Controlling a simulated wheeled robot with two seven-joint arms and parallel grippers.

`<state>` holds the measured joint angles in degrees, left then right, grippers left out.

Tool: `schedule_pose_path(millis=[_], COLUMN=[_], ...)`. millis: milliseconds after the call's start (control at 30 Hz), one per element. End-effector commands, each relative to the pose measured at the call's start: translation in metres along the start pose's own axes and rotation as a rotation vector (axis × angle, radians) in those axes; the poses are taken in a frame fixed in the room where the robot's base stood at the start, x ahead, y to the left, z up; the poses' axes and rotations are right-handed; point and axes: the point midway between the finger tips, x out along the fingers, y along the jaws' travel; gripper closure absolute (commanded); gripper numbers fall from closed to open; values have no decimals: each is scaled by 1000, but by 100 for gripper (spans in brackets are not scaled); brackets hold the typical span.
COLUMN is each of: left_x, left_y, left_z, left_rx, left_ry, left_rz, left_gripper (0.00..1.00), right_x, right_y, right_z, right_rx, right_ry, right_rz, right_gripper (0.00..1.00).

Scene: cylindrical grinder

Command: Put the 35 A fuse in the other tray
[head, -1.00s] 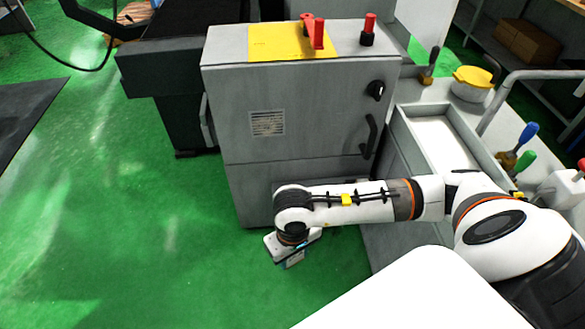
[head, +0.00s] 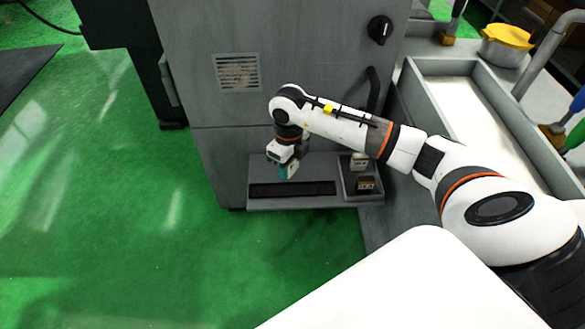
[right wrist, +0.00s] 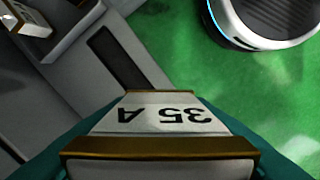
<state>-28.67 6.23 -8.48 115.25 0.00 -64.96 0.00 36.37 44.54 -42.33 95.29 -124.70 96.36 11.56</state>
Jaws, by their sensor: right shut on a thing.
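My right gripper (head: 287,172) hangs over the small grey shelf at the foot of the cabinet, its teal fingers pointing down. It is shut on the 35 A fuse (right wrist: 158,118), a white block with brown end bands whose label reads upside down in the right wrist view. In the head view the gripper hides most of the held fuse. An open grey tray (head: 347,185) at the shelf's right end holds a pale fuse (head: 360,161) and a dark fuse (head: 366,185). I cannot make out a second tray clearly. My left gripper is not in view.
The shelf (head: 262,204) carries a long black strip (head: 292,189) left of the tray. The grey cabinet (head: 210,120) with a vent and knob rises behind it. A long white-bottomed trough (head: 470,105) stands at right. Green floor at left is clear.

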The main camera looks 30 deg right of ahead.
Motion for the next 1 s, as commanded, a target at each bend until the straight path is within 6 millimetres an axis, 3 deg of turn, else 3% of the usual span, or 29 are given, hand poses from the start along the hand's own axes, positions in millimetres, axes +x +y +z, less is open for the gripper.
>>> schedule_pose_path(millis=[33,200,400,533,800,1000], left_x=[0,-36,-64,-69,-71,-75], left_y=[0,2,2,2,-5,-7], left_z=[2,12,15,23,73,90], left_rx=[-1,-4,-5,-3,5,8], left_ry=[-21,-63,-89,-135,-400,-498], left_rz=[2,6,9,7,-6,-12], left_gripper=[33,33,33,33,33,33], right_x=[19,37,45,54,96,109], right_y=[8,28,40,42,42,42], right_z=[-5,-14,-19,-20,-19,-19], right_rx=[143,577,865,926,929,928], right_ry=[4,2,3,0,-1,0], right_rz=[-1,-1,-1,-1,0,0], right_gripper=[80,80,80,80,80,80])
